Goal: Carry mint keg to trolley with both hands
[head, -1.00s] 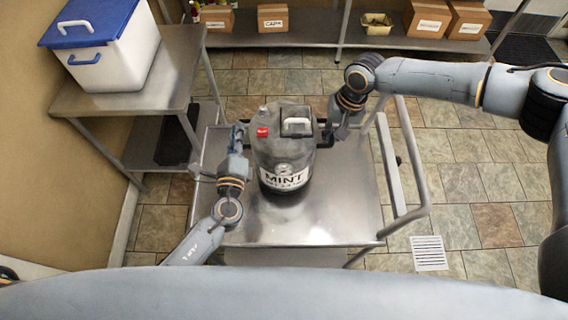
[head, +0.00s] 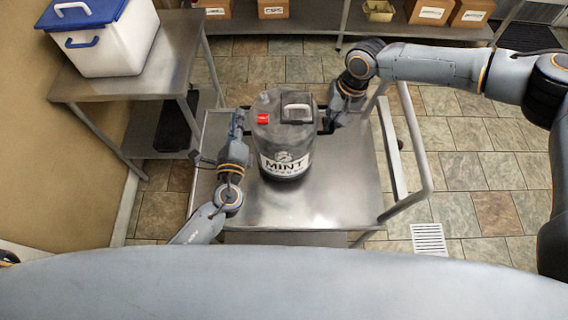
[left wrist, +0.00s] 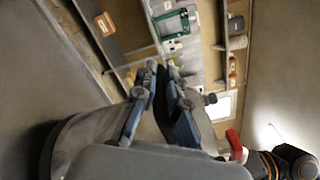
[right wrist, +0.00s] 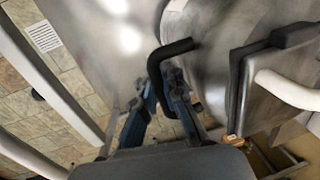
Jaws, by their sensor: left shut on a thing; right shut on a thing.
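The mint keg (head: 290,142), dark grey with a white MINT label, a red cap and a pale top handle, is upright over the trolley's metal deck (head: 330,205). I cannot tell whether its base touches the deck. My left gripper (head: 238,122) is shut at the keg's left side; its hold is hidden in the head view. In the left wrist view, its fingers (left wrist: 165,92) are beside the grey keg body (left wrist: 85,140). My right gripper (head: 330,118) is shut on the black side handle (right wrist: 172,50) at the keg's right.
The trolley's push rail (head: 420,150) rises at the right. A steel table (head: 165,75) with a white, blue-lidded box (head: 100,45) stands at the left. A rear shelf (head: 320,26) holds cardboard boxes. A floor drain (head: 428,239) lies right of the trolley; tiles around it are clear.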

